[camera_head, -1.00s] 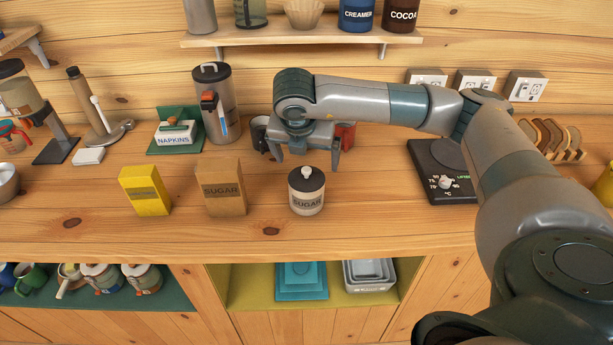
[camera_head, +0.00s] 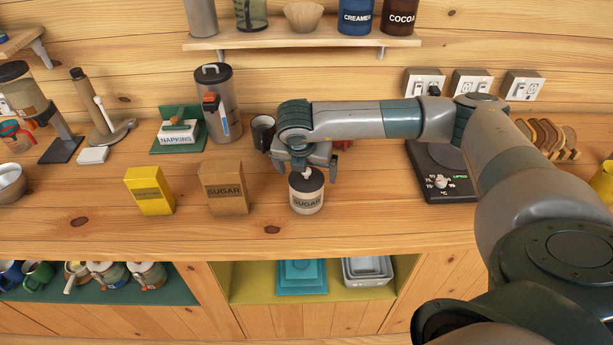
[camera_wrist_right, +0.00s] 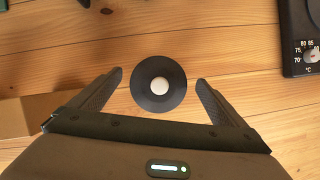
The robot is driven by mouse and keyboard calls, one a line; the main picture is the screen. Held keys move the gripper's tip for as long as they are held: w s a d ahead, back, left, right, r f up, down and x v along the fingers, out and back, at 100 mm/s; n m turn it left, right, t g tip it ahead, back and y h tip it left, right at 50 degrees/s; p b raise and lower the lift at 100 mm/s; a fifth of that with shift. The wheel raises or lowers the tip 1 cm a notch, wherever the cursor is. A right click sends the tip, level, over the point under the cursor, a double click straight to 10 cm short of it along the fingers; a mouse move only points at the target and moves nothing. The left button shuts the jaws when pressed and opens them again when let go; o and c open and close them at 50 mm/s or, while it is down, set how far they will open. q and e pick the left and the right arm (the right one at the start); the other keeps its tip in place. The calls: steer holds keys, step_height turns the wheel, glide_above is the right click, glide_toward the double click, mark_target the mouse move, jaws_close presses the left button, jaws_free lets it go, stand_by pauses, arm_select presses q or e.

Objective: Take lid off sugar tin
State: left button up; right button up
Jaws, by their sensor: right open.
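The sugar tin (camera_head: 306,201) is a small cream canister labelled SUGAR, upright on the wooden counter. Its dark round lid (camera_head: 311,183) with a pale knob is on it. In the right wrist view the lid (camera_wrist_right: 148,96) shows from above, with its knob near the middle. My left gripper does not show.
A brown SUGAR bag (camera_head: 224,188) and a yellow box (camera_head: 149,190) stand to the left of the tin. A black mug (camera_head: 263,132) is behind, and a dark scale or heater (camera_head: 440,185) is at right. The counter in front is clear.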

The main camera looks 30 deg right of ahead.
mark_target(310, 169)
steer(key=c, duration=1.1)
steer(key=shift+r, duration=0.1)
steer(key=shift+r+b, duration=0.85)
steer(key=shift+b, duration=0.05)
steer(key=shift+d+r+b, duration=0.25)
steer(key=shift+r+b, duration=0.2)
steer(key=shift+r, duration=0.15)
steer(key=shift+d+r+b, duration=0.2)
steer(key=shift+r+b, duration=0.25)
steer(key=shift+r, duration=0.1)
steer(key=shift+s+d+r+b, duration=0.15)
steer(key=shift+d+r+b, duration=0.85)
steer(key=shift+d, duration=0.8)
steer(key=shift+s+d+r+b, duration=0.1)
steer(key=shift+d+r+b, duration=0.55)
steer(key=shift+d+r, duration=0.9)
steer(key=shift+s+d+r+b, duration=0.15)
steer(key=shift+d+r+b, duration=0.7)
steer(key=shift+d, duration=1.15)
